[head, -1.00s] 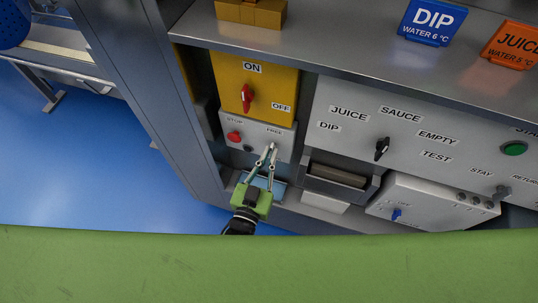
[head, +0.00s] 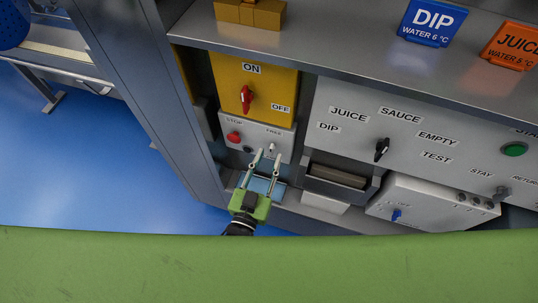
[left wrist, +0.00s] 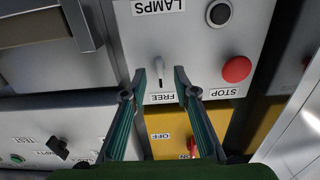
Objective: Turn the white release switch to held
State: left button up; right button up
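The white release switch (head: 272,148) is a small pale lever on the light grey panel (head: 254,132), just below the label FREE. It also shows in the left wrist view (left wrist: 158,72), where the picture is upside down and its tip lies towards FREE. I cannot read a "held" label. My left gripper (head: 268,157) is open, its fingertips apart just below the switch. In the left wrist view the fingers (left wrist: 160,76) stand to either side of the switch, with nothing between them held. My right gripper is in neither view.
A red STOP button (head: 233,136) and a black button (left wrist: 219,13) sit beside the switch. A yellow panel (head: 270,84) with a red ON/OFF knob is above. A tray recess (head: 337,177) lies to the right, and a grey cabinet post to the left.

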pick_arm(q)
jog(key=v, duration=1)
jog(key=shift+s, duration=0.25)
jog(key=shift+r, duration=0.1)
